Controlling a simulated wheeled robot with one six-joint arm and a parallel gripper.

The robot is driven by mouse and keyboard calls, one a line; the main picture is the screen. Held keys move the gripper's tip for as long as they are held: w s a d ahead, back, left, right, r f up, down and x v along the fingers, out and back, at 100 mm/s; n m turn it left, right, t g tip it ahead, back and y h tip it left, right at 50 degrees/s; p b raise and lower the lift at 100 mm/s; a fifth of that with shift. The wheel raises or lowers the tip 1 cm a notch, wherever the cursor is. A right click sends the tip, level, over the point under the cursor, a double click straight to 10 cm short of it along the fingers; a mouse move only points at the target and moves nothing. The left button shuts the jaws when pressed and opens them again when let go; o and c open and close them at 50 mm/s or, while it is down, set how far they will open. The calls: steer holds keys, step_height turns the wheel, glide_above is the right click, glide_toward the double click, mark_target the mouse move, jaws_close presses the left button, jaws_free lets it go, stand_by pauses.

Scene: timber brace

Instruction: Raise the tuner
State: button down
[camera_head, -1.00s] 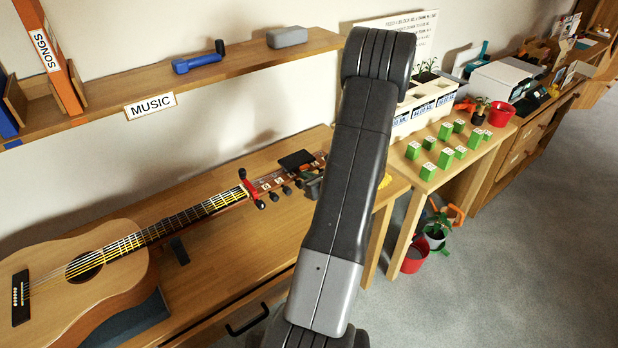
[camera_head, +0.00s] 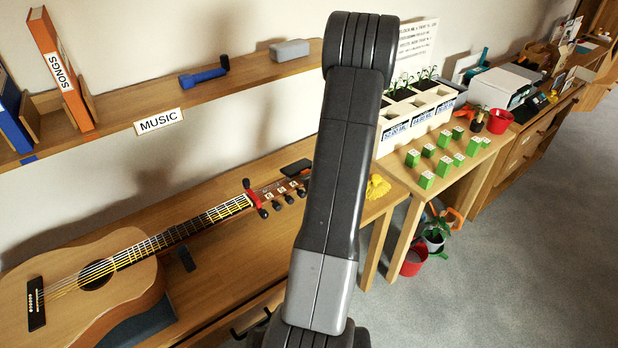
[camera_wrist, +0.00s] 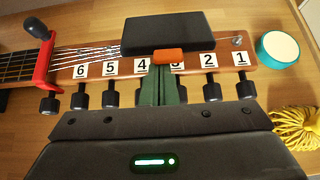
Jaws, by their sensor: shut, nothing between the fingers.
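The acoustic guitar (camera_head: 125,275) lies on the wooden bench, its headstock pointing right. The tuner, a dark flat block (camera_wrist: 168,33), lies at the far edge of the headstock; it also shows in the head view (camera_head: 296,166). An orange tab (camera_wrist: 168,57) sits at the tuner's near edge; I cannot tell whether it is fixed to it. My gripper (camera_wrist: 161,70) is shut and empty, its green fingers over the headstock with their tips at the orange tab. Contact is unclear. Number labels and black pegs flank the fingers. My arm hides the gripper in the head view.
A red capo (camera_wrist: 42,70) clamps the neck at left. A teal-rimmed round tin (camera_wrist: 277,48) and a yellow stringy bundle (camera_wrist: 300,127) lie right of the headstock. A shelf (camera_head: 240,78) labelled MUSIC overhangs the bench behind.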

mark_target(303, 172)
steer(key=r, duration=0.2)
steer(key=shift+w+a+r+p, duration=0.3)
steer(key=shift+w+p, duration=0.1)
steer(key=shift+w+a+r, duration=0.3)
steer(key=shift+w+r, duration=0.1)
steer(key=shift+r, duration=0.25)
steer(key=shift+w+a+r, duration=0.3)
steer(key=shift+w+r, duration=0.1)
steer(key=shift+r, duration=0.2)
steer(key=shift+w+a+r, duration=0.5)
steer(key=shift+w+r, duration=0.15)
steer(key=shift+w, duration=0.05)
steer(key=shift+w+a+r+p, duration=0.25)
steer(key=shift+w+a, duration=0.1)
steer(key=shift+w, duration=0.15)
steer(key=shift+w+a+r+p, duration=0.1)
steer(key=shift+w+a+r, duration=0.15)
steer(key=shift+w+a, duration=0.15)
steer(key=shift+w, duration=0.1)
steer(key=shift+r, duration=0.2)
